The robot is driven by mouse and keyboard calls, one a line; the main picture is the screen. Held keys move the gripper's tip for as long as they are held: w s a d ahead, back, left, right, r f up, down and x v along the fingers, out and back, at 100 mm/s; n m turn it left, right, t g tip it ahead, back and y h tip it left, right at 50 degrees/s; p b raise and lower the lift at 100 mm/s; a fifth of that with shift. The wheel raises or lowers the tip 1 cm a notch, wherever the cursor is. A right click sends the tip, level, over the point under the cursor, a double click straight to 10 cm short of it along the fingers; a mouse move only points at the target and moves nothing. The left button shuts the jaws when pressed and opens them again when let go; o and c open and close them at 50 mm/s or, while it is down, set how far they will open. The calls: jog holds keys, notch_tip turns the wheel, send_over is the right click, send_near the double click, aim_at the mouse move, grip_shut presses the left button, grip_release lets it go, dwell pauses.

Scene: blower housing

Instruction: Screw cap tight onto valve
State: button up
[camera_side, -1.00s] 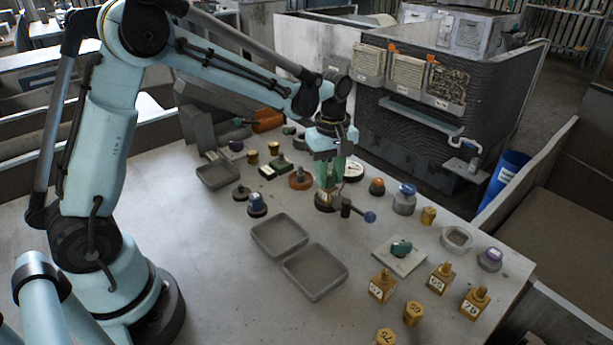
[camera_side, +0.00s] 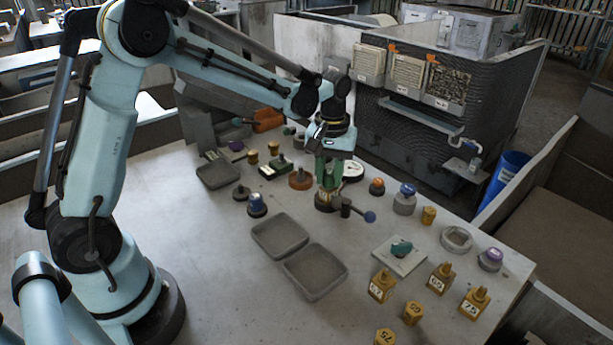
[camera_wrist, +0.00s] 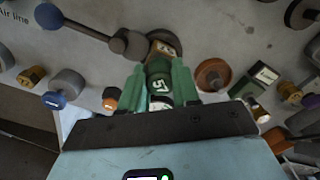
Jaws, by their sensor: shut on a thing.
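The valve (camera_side: 324,203) stands upright on the table, with a side lever ending in a blue ball (camera_side: 369,217). The valve's brown rim (camera_wrist: 165,41) shows in the wrist view, with the lever running to the upper left. My gripper (camera_side: 328,180) points down over the valve.
An orange-brown round part (camera_side: 300,180) and an orange-topped knob (camera_side: 376,187) stand close to either side. Two empty grey trays (camera_side: 281,237) lie in front. Several yellow numbered blocks (camera_side: 382,285) stand at front right. The left front of the table is clear.

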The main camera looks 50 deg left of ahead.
jog(key=shift+w+d, duration=0.15)
jog(key=m, duration=0.4)
dwell(0.4)
jog(key=shift+m, duration=1.1)
grip_shut()
jog(key=o, duration=1.1)
grip_release()
jog(key=shift+o, duration=0.2)
jog(key=o, duration=0.3)
jog(key=shift+o, duration=0.2)
